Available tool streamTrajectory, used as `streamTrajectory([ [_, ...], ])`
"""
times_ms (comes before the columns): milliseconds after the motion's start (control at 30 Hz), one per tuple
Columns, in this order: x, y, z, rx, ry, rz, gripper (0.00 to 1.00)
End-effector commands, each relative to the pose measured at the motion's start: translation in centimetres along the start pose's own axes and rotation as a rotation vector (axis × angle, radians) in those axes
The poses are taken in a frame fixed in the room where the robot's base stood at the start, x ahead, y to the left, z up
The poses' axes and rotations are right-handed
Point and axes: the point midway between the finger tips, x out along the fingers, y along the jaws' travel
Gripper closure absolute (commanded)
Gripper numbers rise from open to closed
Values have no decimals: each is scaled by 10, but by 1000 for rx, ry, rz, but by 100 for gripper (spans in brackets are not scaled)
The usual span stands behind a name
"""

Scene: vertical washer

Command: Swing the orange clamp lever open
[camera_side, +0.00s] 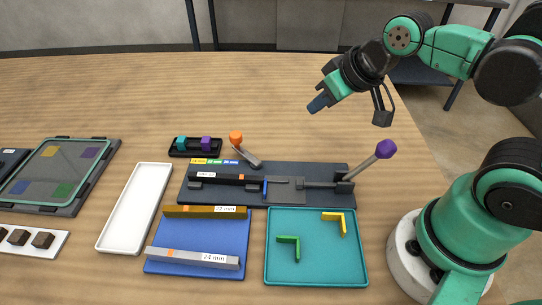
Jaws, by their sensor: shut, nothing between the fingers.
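The orange clamp lever (236,138) has an orange knob on a short grey arm. It stands at the back edge of the dark fixture board (310,172), and its arm slants down to the right onto the board. My gripper (318,103) is shut and empty. It is in the air, to the right of and above the orange knob, well apart from it. The lever's pivot is too small to make out clearly.
A purple-knobbed lever (385,149) rises at the board's right end. A black holder (195,147) with teal and purple pieces stands left of the orange knob. In front are a blue tray (195,236), a teal tray (316,275) and a white tray (133,208). The table behind is clear.

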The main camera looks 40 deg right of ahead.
Motion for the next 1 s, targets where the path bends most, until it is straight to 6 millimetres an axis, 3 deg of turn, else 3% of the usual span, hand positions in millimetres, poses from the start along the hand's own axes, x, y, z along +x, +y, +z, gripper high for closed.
streamTrajectory([
  [233,0,0,0,0,0,0,100],
  [467,0,-4,-13,38,-48,-8,35],
  [667,12,-20,-48,165,-206,-10,35],
  [833,38,-39,-73,283,-355,20,35],
  [1000,73,-58,-86,387,-490,77,35],
])
